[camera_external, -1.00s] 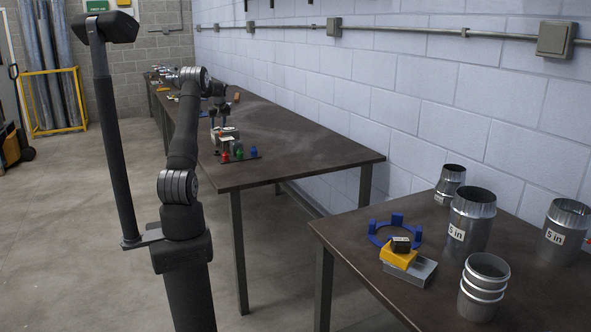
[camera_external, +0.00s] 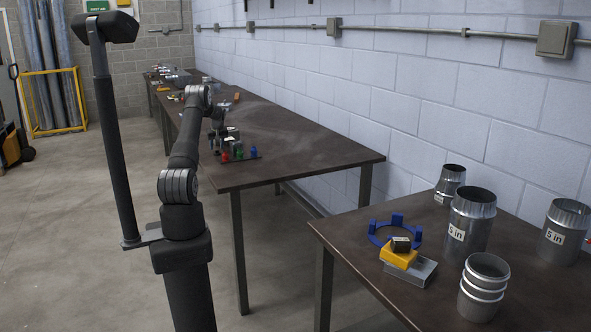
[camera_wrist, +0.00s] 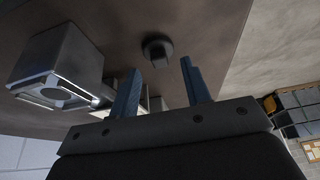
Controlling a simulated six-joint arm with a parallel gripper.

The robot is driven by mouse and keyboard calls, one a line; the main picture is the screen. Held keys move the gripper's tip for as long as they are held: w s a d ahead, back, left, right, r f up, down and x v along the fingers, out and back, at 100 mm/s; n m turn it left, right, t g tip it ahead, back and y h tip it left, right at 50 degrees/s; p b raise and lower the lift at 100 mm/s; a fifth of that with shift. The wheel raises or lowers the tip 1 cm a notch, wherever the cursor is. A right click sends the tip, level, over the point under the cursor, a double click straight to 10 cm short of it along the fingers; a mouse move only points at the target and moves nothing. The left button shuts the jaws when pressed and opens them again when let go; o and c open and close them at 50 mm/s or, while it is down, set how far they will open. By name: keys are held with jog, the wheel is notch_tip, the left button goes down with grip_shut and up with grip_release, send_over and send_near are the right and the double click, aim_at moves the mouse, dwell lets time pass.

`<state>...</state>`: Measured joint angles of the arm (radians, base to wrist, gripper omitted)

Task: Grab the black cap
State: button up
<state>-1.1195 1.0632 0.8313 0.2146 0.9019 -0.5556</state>
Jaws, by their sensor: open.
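In the wrist view a small dark round piece with a faceted top (camera_wrist: 157,48), which looks like the black cap, stands on the brown table. It lies just beyond my fingertips, roughly in line with the gap between them. My gripper (camera_wrist: 160,66) is open, with its two blue-grey fingers apart and nothing between them. In the external view my gripper (camera_external: 218,142) is low over the far table, beside a small rack with red, green and blue pieces (camera_external: 239,154). I cannot make out the black cap there.
A grey metal box-shaped fixture (camera_wrist: 58,68) stands left of the fingers in the wrist view, close to the left finger. The middle of the far table (camera_external: 300,145) is clear. The near table holds metal ducts (camera_external: 470,225) and a blue ring (camera_external: 380,235).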

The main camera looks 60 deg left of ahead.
aim_at(217, 152)
jog(key=shift+x, duration=1.3)
grip_shut()
